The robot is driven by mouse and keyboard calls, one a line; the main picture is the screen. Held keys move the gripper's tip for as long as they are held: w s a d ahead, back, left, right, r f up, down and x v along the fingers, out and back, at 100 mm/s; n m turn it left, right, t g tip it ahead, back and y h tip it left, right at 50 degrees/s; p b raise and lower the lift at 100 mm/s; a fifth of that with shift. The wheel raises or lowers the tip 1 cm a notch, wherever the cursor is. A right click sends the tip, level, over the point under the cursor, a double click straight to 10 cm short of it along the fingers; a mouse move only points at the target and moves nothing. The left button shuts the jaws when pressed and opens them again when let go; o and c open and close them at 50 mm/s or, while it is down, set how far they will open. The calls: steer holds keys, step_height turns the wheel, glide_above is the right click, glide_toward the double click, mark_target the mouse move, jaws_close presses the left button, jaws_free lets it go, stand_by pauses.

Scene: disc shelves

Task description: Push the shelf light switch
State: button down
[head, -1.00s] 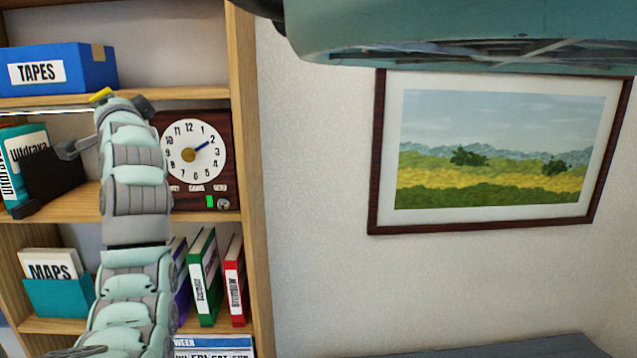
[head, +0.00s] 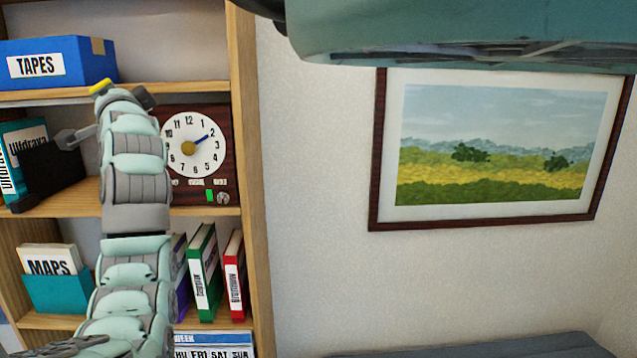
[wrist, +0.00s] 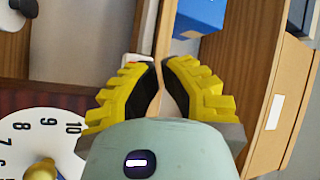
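A small white and red piece (wrist: 137,58) shows by the left fingertip in the wrist view, beside a shelf board edge. It may be the light switch, but it is partly hidden and I cannot tell if a finger touches it. My gripper (wrist: 159,62) has its yellow and black fingertips almost together, with only a thin gap and nothing held. In the head view my gripper (head: 100,87) is at the front edge of the upper shelf board (head: 190,87), below the blue TAPES box (head: 90,62). No switch is clear there; my arm hides part of the shelf.
A clock (head: 193,145) with a white dial stands on the middle shelf right of my arm; its dial (wrist: 40,140) fills the wrist view's lower left. Binders (head: 203,272) and a MAPS holder (head: 55,290) stand below. A framed picture (head: 490,212) hangs on the right wall.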

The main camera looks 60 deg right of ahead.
steer(key=shift+s, duration=0.15)
steer(key=s+a+p, duration=0.1)
steer(key=s+a, duration=0.2)
steer(key=a, duration=0.2)
steer(key=shift+s, duration=0.25)
steer(key=shift+w+p, duration=0.1)
steer(key=shift+p, duration=0.2)
